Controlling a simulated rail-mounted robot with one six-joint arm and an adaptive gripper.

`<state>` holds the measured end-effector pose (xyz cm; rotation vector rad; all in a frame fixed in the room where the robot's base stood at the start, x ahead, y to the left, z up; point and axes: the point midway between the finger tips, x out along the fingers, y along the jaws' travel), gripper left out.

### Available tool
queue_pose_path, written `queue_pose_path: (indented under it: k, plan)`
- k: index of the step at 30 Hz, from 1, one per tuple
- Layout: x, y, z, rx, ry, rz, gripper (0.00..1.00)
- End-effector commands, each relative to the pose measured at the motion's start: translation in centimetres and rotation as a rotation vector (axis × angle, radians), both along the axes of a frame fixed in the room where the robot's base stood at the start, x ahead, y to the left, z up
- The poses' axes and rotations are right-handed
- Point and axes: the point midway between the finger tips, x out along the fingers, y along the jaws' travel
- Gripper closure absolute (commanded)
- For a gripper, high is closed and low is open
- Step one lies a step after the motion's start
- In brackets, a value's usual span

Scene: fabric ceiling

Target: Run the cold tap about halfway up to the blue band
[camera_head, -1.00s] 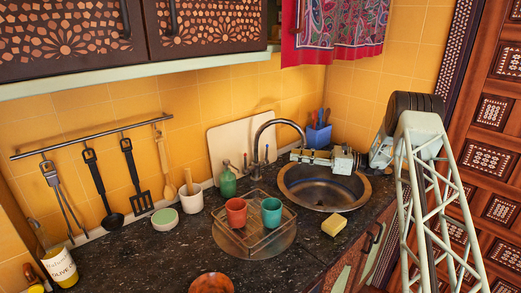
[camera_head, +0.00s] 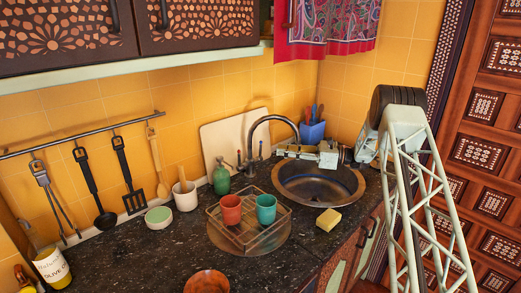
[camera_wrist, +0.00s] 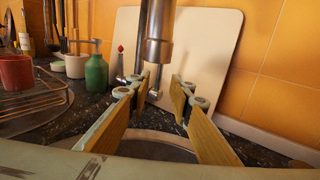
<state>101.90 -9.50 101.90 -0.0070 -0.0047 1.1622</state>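The metal tap (camera_head: 272,122) has a tall curved spout that arches over the round sink (camera_head: 318,184). In the wrist view the spout (camera_wrist: 157,38) hangs down in front of the fingers. A small red-tipped upright (camera_wrist: 121,62) stands left of it; I cannot make out a blue-marked handle there. My gripper (camera_head: 282,151) is open and empty above the back of the sink. In the wrist view its two yellowish fingers (camera_wrist: 162,84) are apart, pointing towards the wall beneath the spout.
A wire rack (camera_head: 250,236) holds a red cup (camera_head: 230,210) and a teal cup (camera_head: 266,208). A green bottle (camera_head: 221,178) stands behind it. A yellow sponge (camera_head: 328,219) lies at the sink's front. A pale board (camera_head: 222,140) leans on the wall.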

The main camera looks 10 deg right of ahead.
Motion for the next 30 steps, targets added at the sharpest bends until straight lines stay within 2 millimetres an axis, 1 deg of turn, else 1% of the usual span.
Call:
queue_pose_path:
  k: [1,3,18,24,30]
  plan:
    - [0.3,0.7,0.0,0.000,0.000,0.002,0.80]
    - [0.6,1.6,0.0,0.001,0.000,0.002,0.80]
    - [3.2,7.5,0.0,0.000,-0.001,0.001,0.80]
    - [3.9,9.1,0.0,0.000,-0.001,0.002,0.80]
    - [4.2,9.7,0.0,0.000,-0.001,0.001,0.80]
